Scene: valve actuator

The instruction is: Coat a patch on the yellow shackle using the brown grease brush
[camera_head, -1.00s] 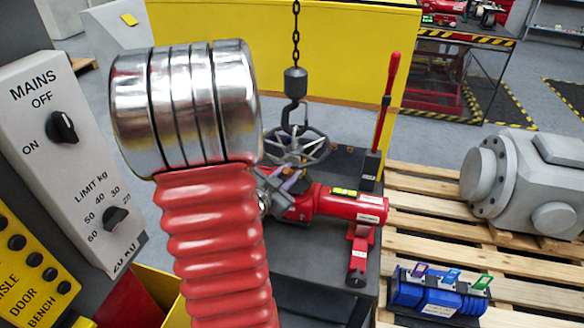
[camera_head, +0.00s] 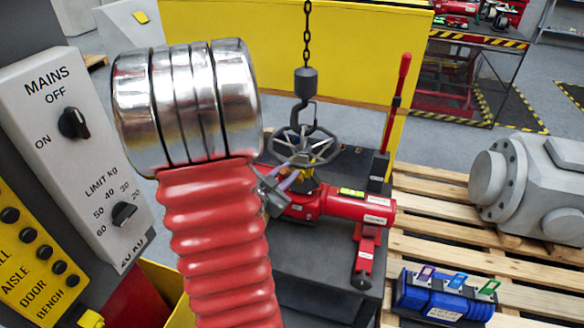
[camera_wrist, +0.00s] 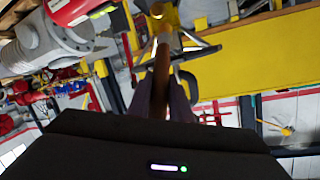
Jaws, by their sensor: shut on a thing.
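My gripper (camera_wrist: 166,100) is shut on the slim brown handle of the grease brush (camera_wrist: 161,75) in the wrist view. The handle points away from the jaws. At its far end is a small yellow piece (camera_wrist: 163,16), probably the shackle; I cannot tell whether the brush touches it. In the head view my gripper (camera_head: 288,181) is small and partly behind my red arm sleeve, close to the grey spoked handwheel (camera_head: 301,147). A yellow bit (camera_head: 317,163) shows just below the wheel. The brush head is not clear in either view.
A dark hook (camera_head: 306,88) hangs on a chain over the wheel. The red actuator (camera_head: 322,203) lies on a dark bench with an upright red lever (camera_head: 397,100). A pallet (camera_head: 440,246) at right bears a grey housing (camera_head: 535,180) and a blue box (camera_head: 443,297). A control panel (camera_head: 75,165) is at left.

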